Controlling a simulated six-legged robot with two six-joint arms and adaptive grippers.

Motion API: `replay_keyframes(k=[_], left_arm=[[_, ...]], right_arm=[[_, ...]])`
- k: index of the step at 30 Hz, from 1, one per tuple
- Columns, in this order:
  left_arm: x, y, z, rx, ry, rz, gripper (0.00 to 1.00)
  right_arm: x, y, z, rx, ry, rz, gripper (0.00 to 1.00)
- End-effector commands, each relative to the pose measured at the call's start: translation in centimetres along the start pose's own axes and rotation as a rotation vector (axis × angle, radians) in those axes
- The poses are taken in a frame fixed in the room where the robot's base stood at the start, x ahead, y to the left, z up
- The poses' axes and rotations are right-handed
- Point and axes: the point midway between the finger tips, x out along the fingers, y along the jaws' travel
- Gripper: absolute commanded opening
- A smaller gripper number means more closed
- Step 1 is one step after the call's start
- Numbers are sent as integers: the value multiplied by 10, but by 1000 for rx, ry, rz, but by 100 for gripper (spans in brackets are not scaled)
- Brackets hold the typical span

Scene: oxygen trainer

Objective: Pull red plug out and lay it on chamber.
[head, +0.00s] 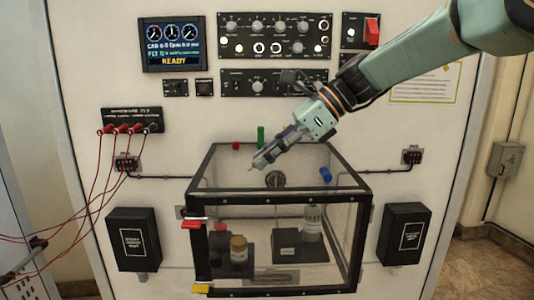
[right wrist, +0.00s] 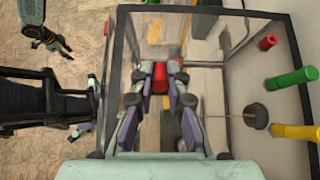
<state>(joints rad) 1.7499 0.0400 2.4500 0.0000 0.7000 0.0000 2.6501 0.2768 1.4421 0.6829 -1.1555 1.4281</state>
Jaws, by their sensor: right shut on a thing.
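My right gripper (head: 254,167) reaches in from the upper right, its tips above the chamber's top (head: 318,158). In the right wrist view its fingers (right wrist: 160,78) are shut on a small red piece (right wrist: 159,77), which looks like the red plug; the fingers hide part of it. In the head view the held piece is too small to make out. Another red cylinder (head: 236,146) stands out from the panel behind the chamber, and it also shows in the right wrist view (right wrist: 268,42). A small jointed shape, perhaps my left gripper (right wrist: 45,36), is at the upper left there.
Green (head: 261,137) and blue (head: 326,174) cylinders stand out from the panel; a yellow one (right wrist: 295,131) shows in the right wrist view. Several red leads plug into a black box (head: 132,120) at left. The chamber has a dark frame, and containers stand inside.

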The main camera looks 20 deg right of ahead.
Motion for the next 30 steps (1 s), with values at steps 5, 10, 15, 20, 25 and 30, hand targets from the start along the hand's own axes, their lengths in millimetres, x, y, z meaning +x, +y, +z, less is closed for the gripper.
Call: replay_keyframes(k=[5, 10, 15, 20, 25, 30], left_arm=[[0, 0, 0, 0, 0, 0, 40], [0, 0, 0, 0, 0, 0, 40], [1, 0, 0, 0, 0, 0, 40], [1, 0, 0, 0, 0, 0, 40], [1, 0, 0, 0, 0, 0, 40], [1, 0, 0, 0, 0, 0, 40]], right_arm=[[2, 0, -3, 1, 0, 0, 0], [4, 0, -5, 1, 0, 1, 0], [6, 0, -7, 1, 0, 1, 0], [6, 0, -7, 0, 0, 1, 28], [6, 0, -7, 0, 0, 1, 41], [6, 0, -7, 0, 0, 0, 41]])
